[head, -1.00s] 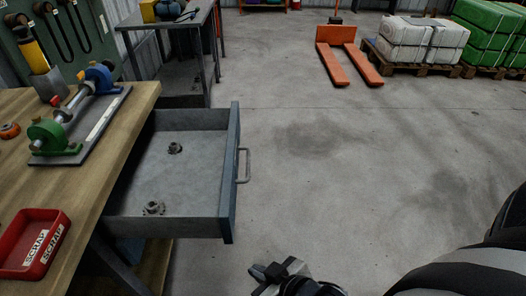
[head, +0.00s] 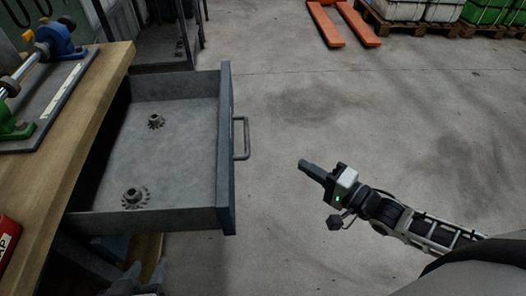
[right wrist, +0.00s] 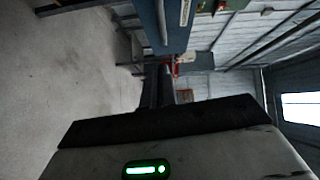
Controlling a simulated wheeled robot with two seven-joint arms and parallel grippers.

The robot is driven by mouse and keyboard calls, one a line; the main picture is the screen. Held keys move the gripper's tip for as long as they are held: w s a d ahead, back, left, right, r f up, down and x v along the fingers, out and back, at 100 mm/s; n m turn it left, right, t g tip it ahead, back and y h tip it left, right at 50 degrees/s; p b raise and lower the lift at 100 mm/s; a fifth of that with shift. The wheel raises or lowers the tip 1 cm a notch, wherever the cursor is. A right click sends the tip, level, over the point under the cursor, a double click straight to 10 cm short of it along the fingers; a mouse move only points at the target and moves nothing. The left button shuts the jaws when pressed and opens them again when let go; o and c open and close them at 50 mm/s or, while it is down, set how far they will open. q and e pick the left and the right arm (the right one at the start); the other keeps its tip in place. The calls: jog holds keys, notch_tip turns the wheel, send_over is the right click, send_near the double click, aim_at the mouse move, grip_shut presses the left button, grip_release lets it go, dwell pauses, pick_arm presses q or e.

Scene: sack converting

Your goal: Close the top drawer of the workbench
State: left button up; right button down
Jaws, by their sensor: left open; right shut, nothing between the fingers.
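The top drawer (head: 225,165) of the workbench (head: 85,105) is pulled far out, its blue-grey front facing right. Its metal handle (head: 242,138) stands out from that front. My right gripper (head: 306,166) is shut and empty, to the right of the handle with a clear gap, its tip pointing toward the drawer. In the right wrist view the shut fingers (right wrist: 158,88) point toward a blue panel (right wrist: 178,25) that looks like the drawer front.
Two gear-like parts (head: 135,196) lie in the drawer. A shaft fixture on a plate (head: 60,90) and a red bin (head: 6,240) are on the bench top. An orange pallet jack (head: 328,25) stands far back. The floor right of the drawer is clear.

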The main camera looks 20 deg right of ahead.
jog(key=w+a+m, duration=0.1)
jog(key=w+a, duration=0.6)
jog(key=w, duration=0.3)
jog(key=shift+w+a+r+y+b, duration=0.25)
jog(key=shift+r+y+b, duration=0.05)
jog(key=shift+b, duration=0.1)
